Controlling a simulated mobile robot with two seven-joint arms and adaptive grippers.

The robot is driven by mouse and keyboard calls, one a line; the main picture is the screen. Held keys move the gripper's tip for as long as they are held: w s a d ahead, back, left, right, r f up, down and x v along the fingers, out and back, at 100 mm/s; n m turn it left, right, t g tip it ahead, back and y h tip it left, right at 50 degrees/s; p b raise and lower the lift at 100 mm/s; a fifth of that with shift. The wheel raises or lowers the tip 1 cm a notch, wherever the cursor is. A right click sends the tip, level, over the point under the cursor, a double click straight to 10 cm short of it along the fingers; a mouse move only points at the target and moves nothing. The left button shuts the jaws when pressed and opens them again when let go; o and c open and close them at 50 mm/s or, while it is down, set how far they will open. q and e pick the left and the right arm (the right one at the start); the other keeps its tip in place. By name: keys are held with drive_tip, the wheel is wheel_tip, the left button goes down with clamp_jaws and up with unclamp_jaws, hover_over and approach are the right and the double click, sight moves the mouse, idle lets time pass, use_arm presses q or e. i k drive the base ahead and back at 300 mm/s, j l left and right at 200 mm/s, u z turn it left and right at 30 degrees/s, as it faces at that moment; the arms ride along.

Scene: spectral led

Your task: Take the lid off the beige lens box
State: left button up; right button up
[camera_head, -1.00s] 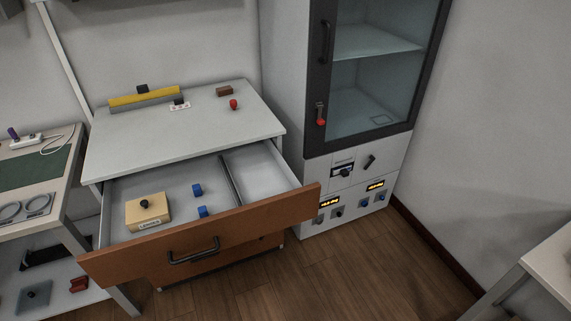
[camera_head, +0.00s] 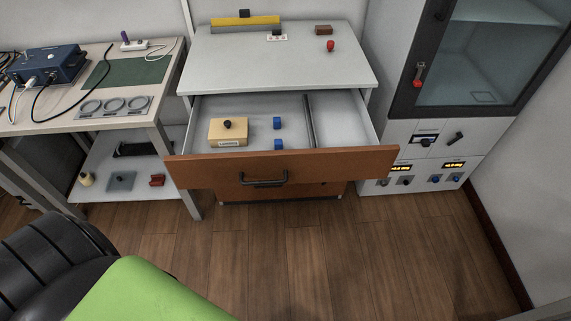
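The beige lens box (camera_head: 229,132) sits in the left compartment of the open drawer (camera_head: 352,160). Its lid is on, with a dark round knob (camera_head: 227,123) on top and a small label on its front. Neither of my grippers shows in the head view.
Two blue blocks (camera_head: 277,123) lie right of the box, left of the drawer's divider. The right compartment looks empty. A white cabinet top (camera_head: 290,65) is above the drawer. A workbench (camera_head: 60,118) stands left. A black and green chair (camera_head: 140,290) is at the lower left. Wooden floor in front is clear.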

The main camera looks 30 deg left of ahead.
sight(220, 128)
drive_tip(key=u, duration=1.3)
